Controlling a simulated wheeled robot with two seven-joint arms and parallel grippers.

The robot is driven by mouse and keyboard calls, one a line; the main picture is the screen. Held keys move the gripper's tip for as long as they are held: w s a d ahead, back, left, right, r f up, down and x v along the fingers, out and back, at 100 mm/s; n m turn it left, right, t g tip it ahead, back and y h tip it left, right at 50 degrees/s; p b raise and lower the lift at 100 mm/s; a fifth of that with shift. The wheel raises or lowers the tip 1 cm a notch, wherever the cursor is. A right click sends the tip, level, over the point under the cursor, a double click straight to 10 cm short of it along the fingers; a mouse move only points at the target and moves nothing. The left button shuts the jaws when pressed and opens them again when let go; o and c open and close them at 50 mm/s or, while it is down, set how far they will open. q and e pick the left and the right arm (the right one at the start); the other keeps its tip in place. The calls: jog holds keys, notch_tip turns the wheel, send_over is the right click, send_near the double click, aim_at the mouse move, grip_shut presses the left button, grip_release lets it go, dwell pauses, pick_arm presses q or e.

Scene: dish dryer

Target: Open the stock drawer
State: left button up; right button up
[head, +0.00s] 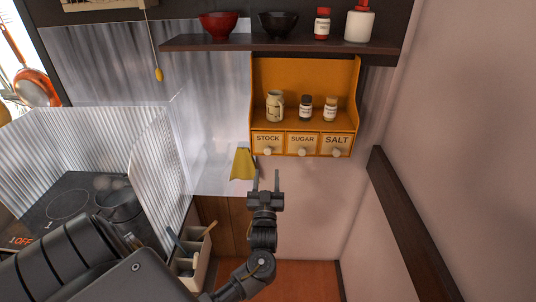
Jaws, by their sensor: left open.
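The stock drawer (268,140) is the leftmost of three small drawers in an orange wall rack (305,75). It is labelled STOCK, has a round pale knob (268,150), and looks closed. My left gripper (264,178) is in the head view, just below the stock drawer. Its two fingers point up toward the knob, are apart and hold nothing. I see a gap between the fingertips and the knob in the picture; the depth between them is hard to tell. My right gripper is not in view.
The sugar drawer (302,140) and salt drawer (337,141) sit to the right. Small jars stand in the rack above. A yellow cloth-like piece (243,164) hangs left of my gripper. A shelf (280,43) with bowls is above. A utensil box (190,262) stands lower left.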

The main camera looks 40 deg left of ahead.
aim_at(268, 153)
pick_arm(q)
jog(key=p+x, duration=0.2)
jog(key=x, duration=0.5)
jog(key=shift+w, duration=0.1)
jog(key=shift+w+a+r, duration=0.15)
jog(key=shift+w+a, duration=0.2)
